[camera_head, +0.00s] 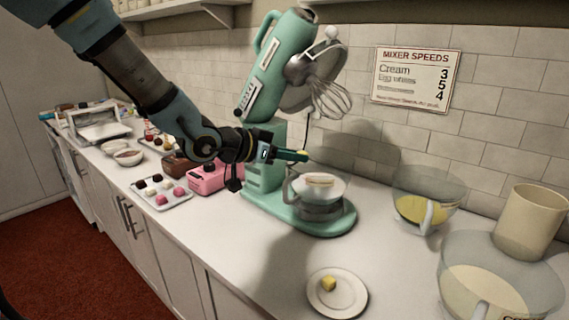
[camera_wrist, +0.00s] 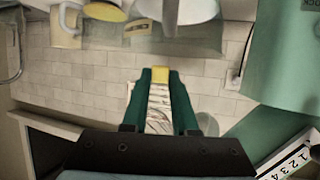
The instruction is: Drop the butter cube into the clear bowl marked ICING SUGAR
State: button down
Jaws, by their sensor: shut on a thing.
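My gripper (camera_head: 304,156) is held out level in front of the mixer, above the counter. In the wrist view its green fingers (camera_wrist: 160,76) are shut on a small yellow butter cube (camera_wrist: 160,74) at the tips. Another yellow cube (camera_head: 329,284) lies on a white plate (camera_head: 351,300) at the front. A large clear bowl (camera_head: 540,277) with pale contents stands front right; its lettering is cut off by the frame edge. A clear bowl with yellow contents (camera_head: 425,209) stands behind it. I cannot read ICING SUGAR on either bowl.
A green stand mixer (camera_head: 266,174), head tilted up with a whisk (camera_head: 330,99), has a glass bowl (camera_head: 328,188) on its base. A beige canister (camera_head: 532,222) stands at the right. A pink box (camera_head: 208,181) and a sweets tray (camera_head: 175,213) are left. Counter between plate and bowls is clear.

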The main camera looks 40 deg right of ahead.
jog(key=shift+w+d+f+b, duration=0.2)
jog(key=shift+d+f, duration=0.05)
jog(key=shift+d, duration=0.55)
jog(key=shift+w+d+f+b, duration=0.2)
jog(key=shift+d+f, duration=0.1)
jog(key=shift+d, duration=0.5)
jog(key=shift+w+d+f+b, duration=0.15)
jog(key=shift+w+d+f, duration=0.1)
jog(key=shift+d, duration=0.55)
jog(key=c, duration=0.6)
grip_release()
jog(key=shift+a, duration=0.1)
